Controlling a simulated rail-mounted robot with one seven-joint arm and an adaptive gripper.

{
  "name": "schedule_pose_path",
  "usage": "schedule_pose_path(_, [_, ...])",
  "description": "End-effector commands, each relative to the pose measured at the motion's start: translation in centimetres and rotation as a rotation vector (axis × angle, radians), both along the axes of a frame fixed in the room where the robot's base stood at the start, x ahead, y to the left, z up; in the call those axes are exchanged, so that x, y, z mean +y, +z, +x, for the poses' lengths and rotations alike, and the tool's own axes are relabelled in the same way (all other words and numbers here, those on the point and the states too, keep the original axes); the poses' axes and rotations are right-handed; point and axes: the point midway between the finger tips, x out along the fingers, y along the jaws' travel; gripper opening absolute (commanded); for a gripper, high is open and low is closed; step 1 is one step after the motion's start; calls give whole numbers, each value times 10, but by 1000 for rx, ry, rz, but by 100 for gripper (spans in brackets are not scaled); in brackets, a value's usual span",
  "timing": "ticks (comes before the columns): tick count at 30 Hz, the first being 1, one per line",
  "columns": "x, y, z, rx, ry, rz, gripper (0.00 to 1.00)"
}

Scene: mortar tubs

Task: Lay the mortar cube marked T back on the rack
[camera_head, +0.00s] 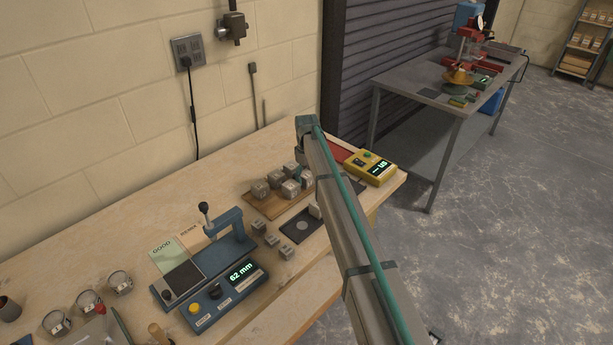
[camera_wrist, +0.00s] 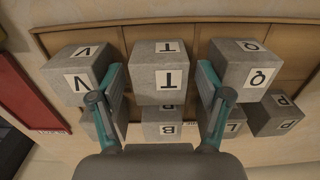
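In the wrist view, the grey mortar cube marked T (camera_wrist: 158,78) sits in the middle of a row between cube V (camera_wrist: 78,72) and cube Q (camera_wrist: 240,68). The letters appear upside down. My gripper (camera_wrist: 161,80) is open, with one finger on each side of cube T and what look like narrow gaps. Cube T appears to rest on the wooden rack (camera_wrist: 190,34), though its underside is hidden.
Cubes B (camera_wrist: 168,128), L (camera_wrist: 235,122) and P (camera_wrist: 275,114) stand close by my fingers.

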Motion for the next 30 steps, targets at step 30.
schedule_pose_path(30, [0,112,1,-1,0,0,77])
